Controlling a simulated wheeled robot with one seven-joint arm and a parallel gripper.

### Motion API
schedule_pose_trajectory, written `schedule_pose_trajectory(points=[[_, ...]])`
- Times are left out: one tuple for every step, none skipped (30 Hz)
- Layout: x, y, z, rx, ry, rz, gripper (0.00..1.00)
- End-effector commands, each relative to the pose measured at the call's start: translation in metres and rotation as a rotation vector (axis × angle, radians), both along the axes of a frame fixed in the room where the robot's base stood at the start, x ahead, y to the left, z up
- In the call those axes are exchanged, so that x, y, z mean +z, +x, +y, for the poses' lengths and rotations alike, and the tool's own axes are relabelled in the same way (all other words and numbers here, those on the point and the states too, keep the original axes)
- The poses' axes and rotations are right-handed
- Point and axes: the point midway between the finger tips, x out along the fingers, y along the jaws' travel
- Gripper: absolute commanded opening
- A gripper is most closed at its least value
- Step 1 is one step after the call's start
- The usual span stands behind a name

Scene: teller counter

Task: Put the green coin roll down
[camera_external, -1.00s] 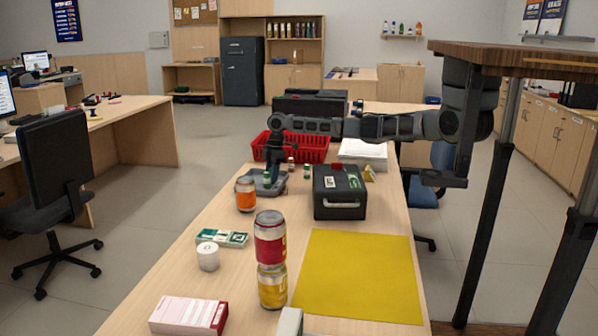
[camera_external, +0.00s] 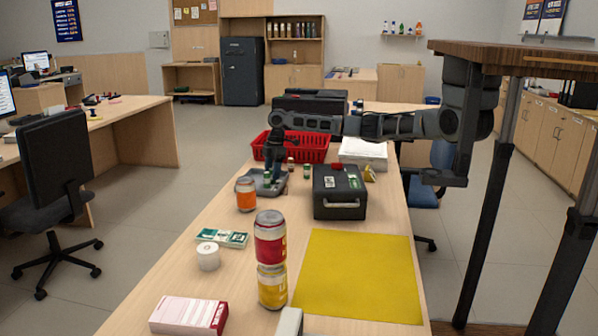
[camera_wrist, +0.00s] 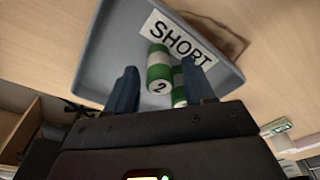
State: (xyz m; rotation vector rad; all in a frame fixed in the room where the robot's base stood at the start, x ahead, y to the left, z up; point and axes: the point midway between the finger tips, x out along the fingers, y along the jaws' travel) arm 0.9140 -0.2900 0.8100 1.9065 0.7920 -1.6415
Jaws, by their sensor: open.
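A green and white coin roll (camera_wrist: 159,66) marked "2" lies in a grey tray (camera_wrist: 100,70) beside a white "SHORT" label (camera_wrist: 180,42). My gripper (camera_wrist: 160,68) is open, with one finger on each side of this roll and a gap to each. A second green and white roll (camera_wrist: 179,88) lies close to the right finger, which partly hides it. In the external view my gripper (camera_external: 270,174) is over the grey tray (camera_external: 280,186), and green shows just below it.
A red basket (camera_external: 315,148) stands behind the tray and a black cash box (camera_external: 339,192) to its right. Small rolls or bottles (camera_external: 291,165) stand between them. An orange can (camera_external: 245,194) is in front. A yellow mat (camera_external: 360,275) lies bare at the front right.

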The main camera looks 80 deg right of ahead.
Motion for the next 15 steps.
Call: schedule_pose_trajectory(points=[[0.011,-0.001,-0.001,0.0,0.0,-0.003,0.53],[0.017,-0.001,-0.002,0.0,0.0,-0.003,0.53],[0.025,-0.002,-0.003,0.0,0.0,-0.004,0.53],[0.032,-0.003,-0.003,0.001,-0.001,-0.004,0.53],[0.038,-0.003,-0.004,0.0,0.0,-0.004,0.53],[0.047,-0.004,-0.005,0.0,-0.001,-0.004,0.53],[0.053,-0.005,-0.006,0.0,0.0,-0.004,0.53],[0.059,-0.005,-0.006,0.0,0.0,-0.004,0.53],[0.067,-0.006,-0.007,0.001,0.0,-0.004,0.53],[0.072,-0.007,-0.007,0.001,0.0,-0.004,0.53],[0.077,-0.007,-0.008,0.001,-0.001,-0.003,0.53],[0.083,-0.008,-0.009,0.001,-0.001,-0.004,0.53],[0.087,-0.009,-0.009,0.001,-0.001,-0.004,0.53],[0.091,-0.009,-0.01,0.001,-0.001,-0.002,0.53],[0.095,-0.009,-0.01,0.0,-0.001,-0.002,0.53]])
